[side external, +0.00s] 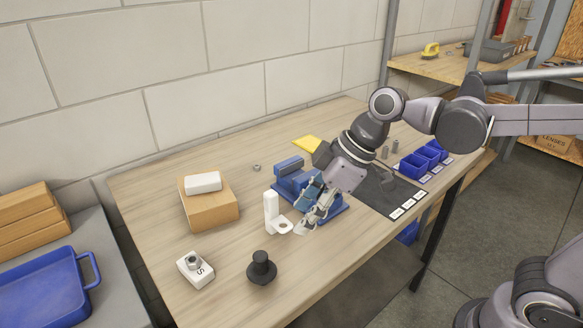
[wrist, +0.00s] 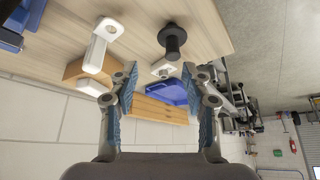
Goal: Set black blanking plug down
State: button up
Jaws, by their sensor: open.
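The black blanking plug (side external: 262,268) stands upright on the wooden table (side external: 330,255) near its front edge, wide flange down and narrower knob up. It also shows in the wrist view (wrist: 173,40), beyond the fingertips. My gripper (side external: 306,222) is open with nothing between its fingers, and it also shows in the wrist view (wrist: 158,72). It is to the right of the plug and clear of it, above the table beside the white bracket (side external: 271,212). In the side view, my fingers partly overlap the area around the bracket and the blue vise.
A blue vise (side external: 290,170) stands behind my gripper. A cardboard box (side external: 210,208) carries a white block (side external: 203,182). A white block with a nut (side external: 195,268) is left of the plug. Blue bins (side external: 413,166) and a dark mat (side external: 385,192) are at right.

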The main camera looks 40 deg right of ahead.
jog(key=s+d+f+m+t+h, duration=0.1)
jog(key=s+d+f+m+h, duration=0.1)
jog(key=d+m, duration=0.3)
jog(key=s+d+f+m+t+h, duration=0.2)
jog(key=s+d+m, duration=0.1)
jog(key=d, duration=0.7)
jog(key=shift+m+h, duration=0.3)
jog(key=shift+m, duration=0.6)
jog(key=shift+f, duration=0.1)
